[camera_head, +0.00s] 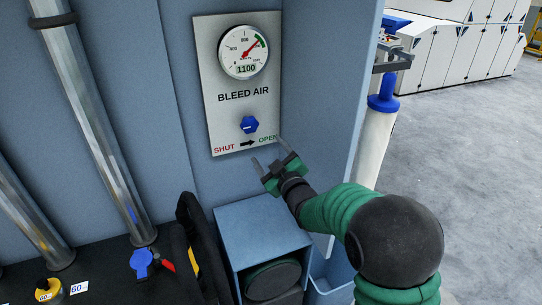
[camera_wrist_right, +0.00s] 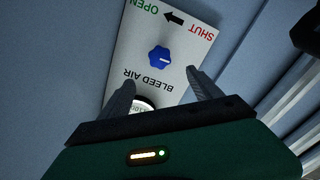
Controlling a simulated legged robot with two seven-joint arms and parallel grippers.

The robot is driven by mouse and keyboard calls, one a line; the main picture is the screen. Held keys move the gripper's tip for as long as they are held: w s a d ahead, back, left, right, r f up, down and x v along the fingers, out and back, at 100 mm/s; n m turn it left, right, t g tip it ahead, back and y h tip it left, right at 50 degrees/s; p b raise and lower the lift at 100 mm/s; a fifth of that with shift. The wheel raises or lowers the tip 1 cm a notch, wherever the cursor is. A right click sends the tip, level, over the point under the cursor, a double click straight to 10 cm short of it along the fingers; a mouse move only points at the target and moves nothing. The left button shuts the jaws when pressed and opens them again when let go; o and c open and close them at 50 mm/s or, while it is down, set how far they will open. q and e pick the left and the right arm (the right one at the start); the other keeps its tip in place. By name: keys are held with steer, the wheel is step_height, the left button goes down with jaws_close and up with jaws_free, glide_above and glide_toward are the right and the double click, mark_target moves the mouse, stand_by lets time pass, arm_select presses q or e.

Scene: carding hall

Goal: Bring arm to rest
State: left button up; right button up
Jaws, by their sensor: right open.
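My right gripper (camera_head: 268,163) is open and empty in the head view, just below the lower right corner of the BLEED AIR panel (camera_head: 210,85). Its green and black arm comes in from the lower right. The blue knob (camera_head: 249,125) sits on the panel above the SHUT and OPEN labels and is apart from the fingers. In the right wrist view the open fingers (camera_wrist_right: 158,85) frame the lower part of the picture, and the blue knob (camera_wrist_right: 159,57) shows beyond them. My left gripper is not in view.
A gauge (camera_head: 243,53) reads 1100 above the knob. A blue box (camera_head: 262,228) with a round dark opening stands below my right gripper. A blue side wall (camera_head: 335,100) rises close to its right. Metal pipes (camera_head: 95,120) stand at left. Grey floor (camera_head: 480,170) lies open at right.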

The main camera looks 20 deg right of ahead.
steer(key=s+a+f+m+g, duration=0.4)
steer(key=s+f+g, duration=0.3)
steer(key=s+f, duration=0.5)
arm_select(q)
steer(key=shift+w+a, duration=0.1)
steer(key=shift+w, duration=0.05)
arm_select(e)
steer(key=s+a+f+m+g, duration=0.1)
steer(key=s+f+g, duration=0.3)
steer(key=s, duration=0.5)
steer(key=s+a+f+m+g, duration=0.1)
steer(key=s+a+f+g, duration=0.3)
steer(key=s, duration=0.5)
step_height(320, 180, down, 3)
steer(key=shift+s+r+m+y, duration=0.15)
steer(key=shift+s+m+y, duration=0.15)
